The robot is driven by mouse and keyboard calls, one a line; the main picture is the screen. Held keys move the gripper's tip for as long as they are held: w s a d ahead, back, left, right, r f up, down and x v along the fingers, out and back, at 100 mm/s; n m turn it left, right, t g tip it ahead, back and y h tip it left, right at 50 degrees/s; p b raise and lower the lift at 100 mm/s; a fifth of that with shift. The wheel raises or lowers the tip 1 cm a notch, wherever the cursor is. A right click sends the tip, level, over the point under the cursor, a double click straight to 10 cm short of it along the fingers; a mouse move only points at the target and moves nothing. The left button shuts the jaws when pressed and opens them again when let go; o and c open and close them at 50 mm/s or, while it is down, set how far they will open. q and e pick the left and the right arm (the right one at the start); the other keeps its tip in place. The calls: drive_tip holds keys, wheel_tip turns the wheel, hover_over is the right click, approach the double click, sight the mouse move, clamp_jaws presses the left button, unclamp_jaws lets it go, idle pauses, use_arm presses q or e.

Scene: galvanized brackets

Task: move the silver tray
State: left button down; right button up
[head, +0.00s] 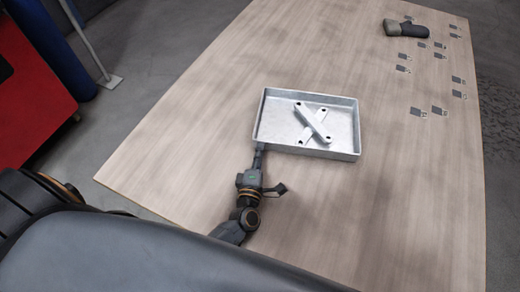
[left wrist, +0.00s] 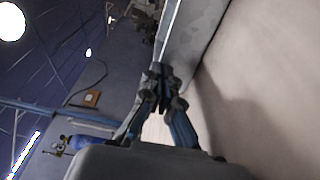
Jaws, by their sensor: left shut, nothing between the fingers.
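The silver tray (head: 333,153) is a shallow rectangular metal pan lying flat on the wooden table, with two galvanized brackets (head: 314,122) crossed inside it. My left gripper (head: 260,148) is at the tray's near left corner, with its fingers pointing at the wall. In the left wrist view, the fingers of my left gripper (left wrist: 160,72) are closed together beside the tray's wall (left wrist: 188,45). I cannot tell whether they touch it. Nothing shows between the fingers. My right gripper is not in view.
The wooden table (head: 210,110) has free room left and right of the tray. Several small grey pieces (head: 415,111) are scattered at the right, and a dark grey and tan object (head: 405,29) lies at the far right. A red cabinet (head: 30,85) stands left, off the table.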

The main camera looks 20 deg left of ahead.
sight(277, 145)
use_arm(q)
drive_tip(key=w+d, duration=0.1)
drive_tip(key=w+d+b, duration=0.1)
drive_tip(key=w, duration=0.1)
drive_tip(key=w+d+b, duration=0.1)
drive_tip(key=w, duration=0.1)
drive_tip(key=shift+w+d+f, duration=0.1)
drive_tip(key=shift+d, duration=0.2)
drive_tip(key=shift+w+d, duration=0.15)
drive_tip(key=shift+w, duration=0.1)
